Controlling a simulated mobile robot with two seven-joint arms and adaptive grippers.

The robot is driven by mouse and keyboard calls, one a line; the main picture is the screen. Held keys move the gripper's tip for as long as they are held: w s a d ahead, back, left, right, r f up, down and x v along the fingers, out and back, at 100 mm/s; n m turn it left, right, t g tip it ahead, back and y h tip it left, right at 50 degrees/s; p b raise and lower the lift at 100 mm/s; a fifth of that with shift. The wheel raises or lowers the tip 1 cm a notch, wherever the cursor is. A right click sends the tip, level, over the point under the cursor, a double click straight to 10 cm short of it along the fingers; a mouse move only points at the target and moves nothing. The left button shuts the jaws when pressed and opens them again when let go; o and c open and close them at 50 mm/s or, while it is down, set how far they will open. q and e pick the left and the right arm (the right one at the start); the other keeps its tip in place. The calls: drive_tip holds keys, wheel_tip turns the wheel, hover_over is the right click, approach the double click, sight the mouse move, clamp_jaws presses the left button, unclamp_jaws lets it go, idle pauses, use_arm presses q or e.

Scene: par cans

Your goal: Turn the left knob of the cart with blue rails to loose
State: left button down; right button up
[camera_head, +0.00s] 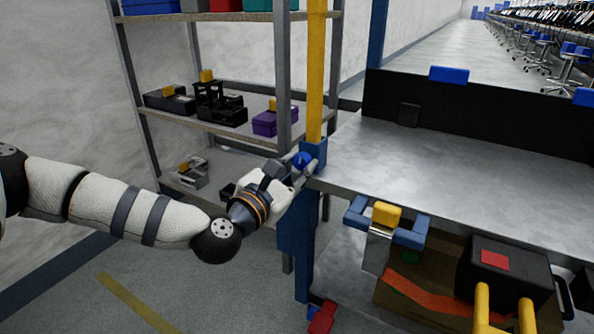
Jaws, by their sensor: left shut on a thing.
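My left arm reaches in from the left, and my left gripper (296,168) is at the corner of the grey metal bench or cart (420,165). It is shut on a small blue knob (303,159) at the blue bracket where the yellow post meets the blue leg. The fingers partly cover the knob, and its turn angle cannot be read. My right gripper is not in view.
A grey shelf rack (205,118) with black devices and a purple box (273,122) stands behind the gripper. The yellow post (316,75) rises right beside it. A black box with a red square (497,263) is at lower right. Floor at lower left is clear.

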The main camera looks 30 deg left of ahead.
use_arm(q)
drive_tip(key=shift+n, duration=0.3)
idle(0.4)
drive_tip(key=c, duration=1.2)
unclamp_jaws()
drive_tip(key=shift+c, duration=0.2)
drive_tip(key=shift+s, duration=0.1)
drive_tip(key=s, duration=1.1)
drive_tip(key=shift+s+a, duration=0.2)
drive_tip(key=shift+s, duration=0.2)
